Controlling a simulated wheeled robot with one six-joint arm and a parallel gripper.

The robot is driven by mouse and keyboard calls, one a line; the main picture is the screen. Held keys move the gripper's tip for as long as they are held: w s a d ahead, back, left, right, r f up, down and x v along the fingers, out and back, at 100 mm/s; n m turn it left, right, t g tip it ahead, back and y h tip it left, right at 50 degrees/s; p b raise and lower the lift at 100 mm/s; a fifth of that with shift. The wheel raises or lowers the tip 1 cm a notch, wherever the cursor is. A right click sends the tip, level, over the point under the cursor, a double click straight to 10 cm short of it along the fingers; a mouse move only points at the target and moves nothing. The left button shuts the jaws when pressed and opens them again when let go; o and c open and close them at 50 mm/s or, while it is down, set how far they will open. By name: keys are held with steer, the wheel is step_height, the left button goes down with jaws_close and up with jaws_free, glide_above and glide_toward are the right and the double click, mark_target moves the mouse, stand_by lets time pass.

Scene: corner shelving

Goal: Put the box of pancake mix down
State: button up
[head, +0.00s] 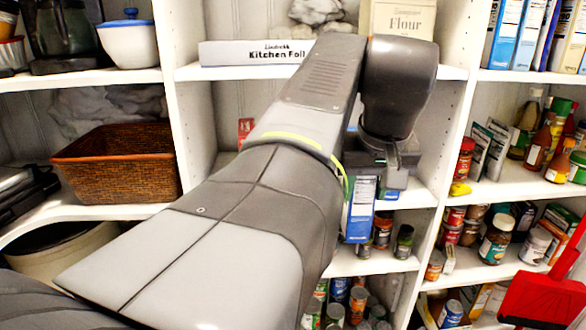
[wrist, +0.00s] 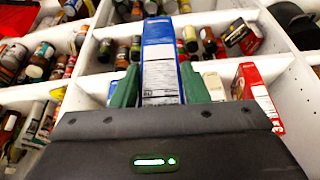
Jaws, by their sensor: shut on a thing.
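The box of pancake mix (head: 360,212) is blue with a white printed side panel. It hangs in my gripper (head: 375,183) in front of the middle shelf column in the head view, partly behind my arm. In the wrist view the box (wrist: 160,68) stands out between the green fingers of my gripper (wrist: 160,85), which are shut on its two sides. Its lower end in that view is hidden by the gripper body. I cannot tell whether the box touches a shelf.
A red box (wrist: 257,92) stands on a shelf beside the gripper in the wrist view. Several jars and cans (head: 380,228) are on the shelf below. A kitchen foil box (head: 252,53) and a flour package (head: 398,18) are on the shelf above. White dividers flank the column.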

stand_by(0.3)
steer(key=shift+d+f+b, duration=0.15)
steer(key=shift+d+b, duration=0.25)
steer(key=shift+b, duration=0.4)
steer(key=shift+w+d+n+b, duration=0.2)
steer(key=shift+d+n+b, duration=0.15)
steer(key=shift+d+n, duration=0.05)
steer(key=w+f+p, duration=0.3)
steer(key=w+p, duration=0.1)
steer(key=w, duration=1.3)
steer(key=shift+w+a+p, duration=0.3)
